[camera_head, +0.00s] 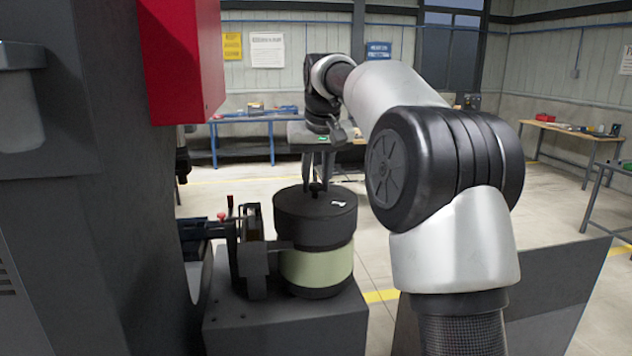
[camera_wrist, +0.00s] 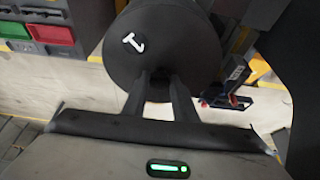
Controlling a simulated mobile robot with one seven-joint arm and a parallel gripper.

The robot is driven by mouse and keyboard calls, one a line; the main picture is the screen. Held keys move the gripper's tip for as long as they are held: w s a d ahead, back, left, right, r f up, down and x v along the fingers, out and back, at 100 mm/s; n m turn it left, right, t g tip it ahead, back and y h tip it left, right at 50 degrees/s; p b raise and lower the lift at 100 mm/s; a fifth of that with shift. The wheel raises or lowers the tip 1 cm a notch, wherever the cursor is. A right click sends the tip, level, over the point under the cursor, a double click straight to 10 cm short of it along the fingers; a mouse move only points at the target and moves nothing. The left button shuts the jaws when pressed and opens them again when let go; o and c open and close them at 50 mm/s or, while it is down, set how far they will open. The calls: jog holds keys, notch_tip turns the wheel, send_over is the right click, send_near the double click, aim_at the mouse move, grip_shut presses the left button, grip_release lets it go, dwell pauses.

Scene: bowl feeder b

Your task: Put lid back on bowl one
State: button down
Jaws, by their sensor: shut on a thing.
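The lid (camera_head: 300,207) is a flat black disc with a central knob and a white mark. In the head view it is level and directly above the bowl (camera_head: 318,268), which has a pale green band and a dark base. No gap shows between the lid and the bowl, but I cannot tell whether it is fully seated. My gripper (camera_head: 317,183) points down and is shut on the lid's knob. In the wrist view the lid (camera_wrist: 180,45) fills the top middle beyond my gripper fingers (camera_wrist: 160,82). The bowl does not show there.
The bowl stands on a dark pedestal (camera_head: 290,325). A bracket mechanism with a red knob (camera_head: 222,216) is close on its left. A large dark machine (camera_head: 80,220) with a red box (camera_head: 182,60) fills the left. Workbenches stand farther back; open floor lies between.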

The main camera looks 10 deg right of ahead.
jog(key=c, duration=1.4)
grip_release()
jog(key=shift+f, duration=0.15)
jog(key=shift+c, duration=0.2)
jog(key=p+v, duration=0.1)
jog(key=v, duration=1.1)
jog(key=shift+p, duration=0.3)
